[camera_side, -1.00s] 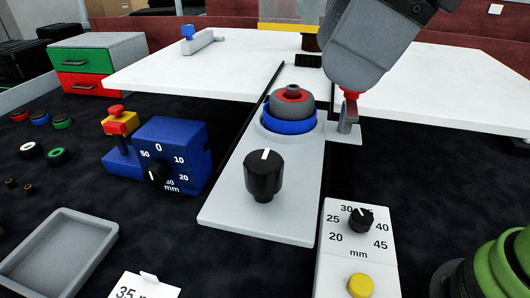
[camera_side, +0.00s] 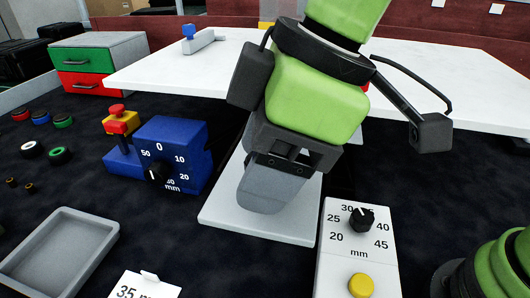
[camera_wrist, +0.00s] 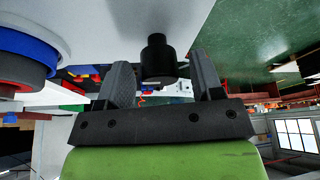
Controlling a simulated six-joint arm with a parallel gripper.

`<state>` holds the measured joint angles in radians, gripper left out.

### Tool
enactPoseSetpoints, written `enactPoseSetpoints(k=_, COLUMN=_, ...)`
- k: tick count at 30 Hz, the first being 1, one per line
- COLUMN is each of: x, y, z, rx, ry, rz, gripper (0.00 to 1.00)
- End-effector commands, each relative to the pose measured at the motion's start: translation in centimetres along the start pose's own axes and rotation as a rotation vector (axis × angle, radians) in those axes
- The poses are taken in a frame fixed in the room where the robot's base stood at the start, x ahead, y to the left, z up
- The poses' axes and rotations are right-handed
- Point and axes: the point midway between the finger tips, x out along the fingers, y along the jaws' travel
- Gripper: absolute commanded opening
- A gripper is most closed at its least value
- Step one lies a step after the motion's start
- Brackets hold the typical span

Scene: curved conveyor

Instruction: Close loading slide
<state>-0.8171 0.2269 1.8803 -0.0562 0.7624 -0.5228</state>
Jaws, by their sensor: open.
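The loading slide is a light grey plate (camera_side: 222,214) lying on the dark table, partly covered by my arm. Its black knob (camera_wrist: 157,57) shows in the wrist view between my two fingers, with a gap on each side. My gripper (camera_side: 272,190) is open and pointed down over the front part of the plate; it also shows in the wrist view (camera_wrist: 160,70). In the side view the knob is hidden behind my gripper. The blue ring (camera_wrist: 30,52) with the red and grey part (camera_wrist: 20,75) shows at the left of the wrist view and is hidden in the side view.
A blue dial box (camera_side: 175,150) stands left of the slide. A white panel with a black dial and yellow button (camera_side: 360,285) lies to its right front. A grey tray (camera_side: 60,250) is at the front left. White tabletops (camera_side: 180,72) lie behind.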

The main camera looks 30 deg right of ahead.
Motion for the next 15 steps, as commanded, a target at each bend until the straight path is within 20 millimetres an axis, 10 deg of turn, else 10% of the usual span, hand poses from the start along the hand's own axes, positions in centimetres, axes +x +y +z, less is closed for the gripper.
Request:
enactPoseSetpoints(k=5, x=-0.02, y=0.0, z=0.0, rx=0.0, ry=0.0, rz=0.0, gripper=0.58)
enactPoseSetpoints(k=12, x=-0.04, y=0.01, z=0.0, rx=0.0, ry=0.0, rz=0.0, gripper=0.03)
enactPoseSetpoints(k=15, x=-0.05, y=0.05, z=0.0, rx=0.0, ry=0.0, rz=0.0, gripper=0.0)
